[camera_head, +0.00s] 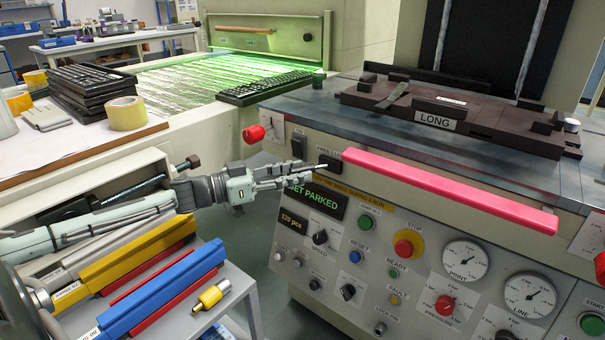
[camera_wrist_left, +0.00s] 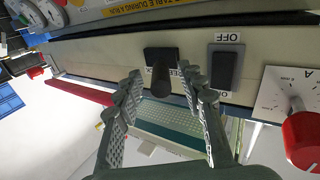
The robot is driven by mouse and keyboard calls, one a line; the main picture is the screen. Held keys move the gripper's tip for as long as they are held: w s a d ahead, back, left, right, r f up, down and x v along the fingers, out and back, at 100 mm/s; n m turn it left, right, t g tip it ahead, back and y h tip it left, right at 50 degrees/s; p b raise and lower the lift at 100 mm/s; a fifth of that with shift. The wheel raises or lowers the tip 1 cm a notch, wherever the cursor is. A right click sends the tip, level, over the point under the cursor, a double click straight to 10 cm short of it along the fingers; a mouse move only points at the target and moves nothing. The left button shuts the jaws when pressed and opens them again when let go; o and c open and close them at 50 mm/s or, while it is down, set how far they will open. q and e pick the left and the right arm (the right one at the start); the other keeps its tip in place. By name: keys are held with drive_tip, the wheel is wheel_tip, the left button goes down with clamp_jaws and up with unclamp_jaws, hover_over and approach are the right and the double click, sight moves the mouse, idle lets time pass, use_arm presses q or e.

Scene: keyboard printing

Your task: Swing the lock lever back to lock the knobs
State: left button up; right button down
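The lock lever is on the cream front panel of the machine, beside a partly covered label. Its black mount (camera_head: 329,163) shows in the head view. In the left wrist view its dark round-ended handle (camera_wrist_left: 161,79) points toward the camera from a black plate. My left gripper (camera_head: 302,177) is open in front of the lever. In the wrist view its two fingers stand on either side of the handle, with gaps between. A red knob (camera_head: 254,133) with a scale plate is to the left; it also shows in the wrist view (camera_wrist_left: 303,140). My right gripper is out of view.
A black rocker switch (camera_head: 298,146) marked OFF sits close to the lever. A long pink-red bar (camera_head: 450,190) juts out along the panel to the right. Below are a display (camera_head: 315,197), buttons and gauges. A small table (camera_head: 190,318) holds coloured bars at lower left.

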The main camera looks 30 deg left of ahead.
use_arm(q)
drive_tip(key=shift+x, duration=0.95)
drive_tip(key=shift+c, duration=0.3)
clamp_jaws()
